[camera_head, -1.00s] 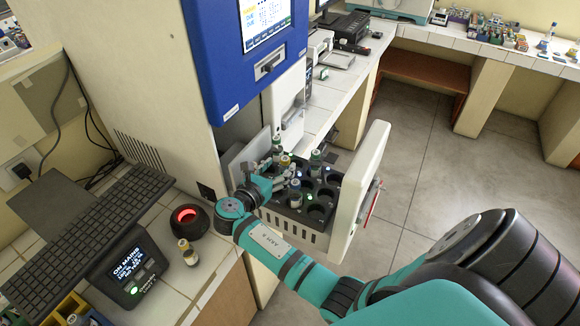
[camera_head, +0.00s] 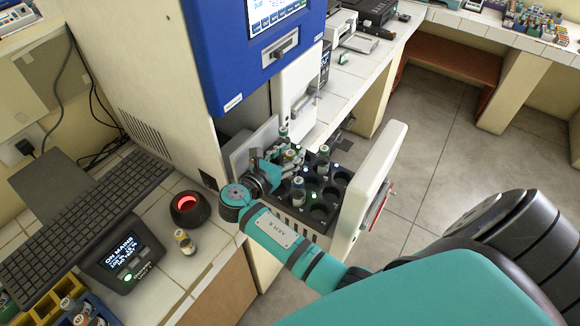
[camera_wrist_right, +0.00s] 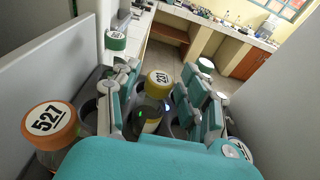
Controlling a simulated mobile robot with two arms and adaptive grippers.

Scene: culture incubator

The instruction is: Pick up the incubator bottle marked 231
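The incubator bottle with the yellow cap (camera_wrist_right: 157,84) stands upright in the drawer's rack. Its cap number is small and looks like 231, though the middle digit is hard to read. My right gripper (camera_head: 285,158) reaches into the rack from the left in the head view. In the right wrist view its fingers (camera_wrist_right: 170,100) are apart, one on each side of the yellow-capped bottle, with a small gap visible. The bottle's lower part is partly hidden. An orange-capped bottle marked 527 (camera_wrist_right: 50,122) stands left of the fingers. My left gripper is not in view.
The pulled-out drawer's white front (camera_head: 372,190) stands right of the black rack (camera_head: 292,222). Other bottles stand close by, including a green-capped one (camera_wrist_right: 115,40). A loose bottle (camera_head: 185,242) stands on the counter near a round device with a red glow (camera_head: 188,208).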

